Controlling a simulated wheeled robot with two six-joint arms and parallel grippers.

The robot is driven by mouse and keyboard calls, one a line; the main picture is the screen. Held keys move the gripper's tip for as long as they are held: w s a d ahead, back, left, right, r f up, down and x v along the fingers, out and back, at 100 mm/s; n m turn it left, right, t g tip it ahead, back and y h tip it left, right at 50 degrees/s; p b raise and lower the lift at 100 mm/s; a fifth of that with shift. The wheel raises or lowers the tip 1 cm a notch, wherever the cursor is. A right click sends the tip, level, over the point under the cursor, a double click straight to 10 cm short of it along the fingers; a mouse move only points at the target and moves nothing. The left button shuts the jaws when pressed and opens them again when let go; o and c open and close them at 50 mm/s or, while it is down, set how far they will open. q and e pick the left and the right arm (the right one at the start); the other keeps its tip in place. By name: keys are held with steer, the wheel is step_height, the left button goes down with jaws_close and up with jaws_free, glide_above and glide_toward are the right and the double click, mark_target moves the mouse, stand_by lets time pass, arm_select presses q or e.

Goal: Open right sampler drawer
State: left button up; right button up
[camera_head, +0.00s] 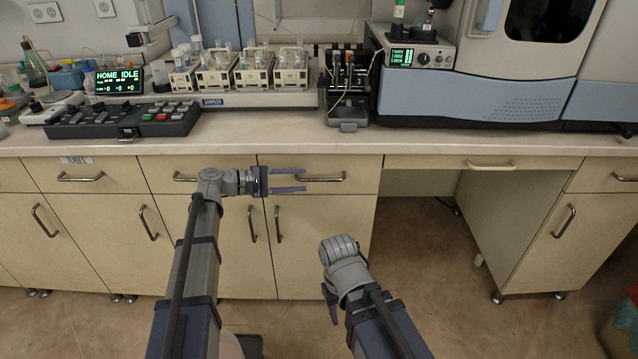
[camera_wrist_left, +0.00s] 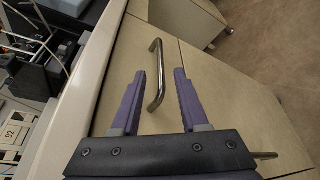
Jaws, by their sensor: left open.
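The right sampler drawer (camera_head: 364,168) is a shut beige drawer front below the sampler, with a metal bar handle (camera_head: 325,179). My left gripper (camera_head: 304,180) is open in front of it. Its two purple fingers lie above and below the left part of the handle. In the left wrist view the handle (camera_wrist_left: 158,62) runs between the open fingers (camera_wrist_left: 160,76) and past their tips. I cannot tell whether a finger touches it. My right gripper (camera_head: 331,303) hangs low in front of the cabinets, mostly hidden by its own wrist.
The sampler (camera_head: 255,100) with racks of vials stands on the counter (camera_head: 250,140) above. A second shut drawer with a handle (camera_head: 185,179) is to the left, partly behind my left wrist. Cabinet doors (camera_head: 325,235) are below. Open knee space (camera_head: 420,220) lies to the right.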

mark_target(314, 180)
arm_select(q)
steer(key=b+x, duration=0.1)
steer(key=x, duration=0.6)
steer(key=shift+f, duration=0.1)
jaws_close()
stand_by(1.3)
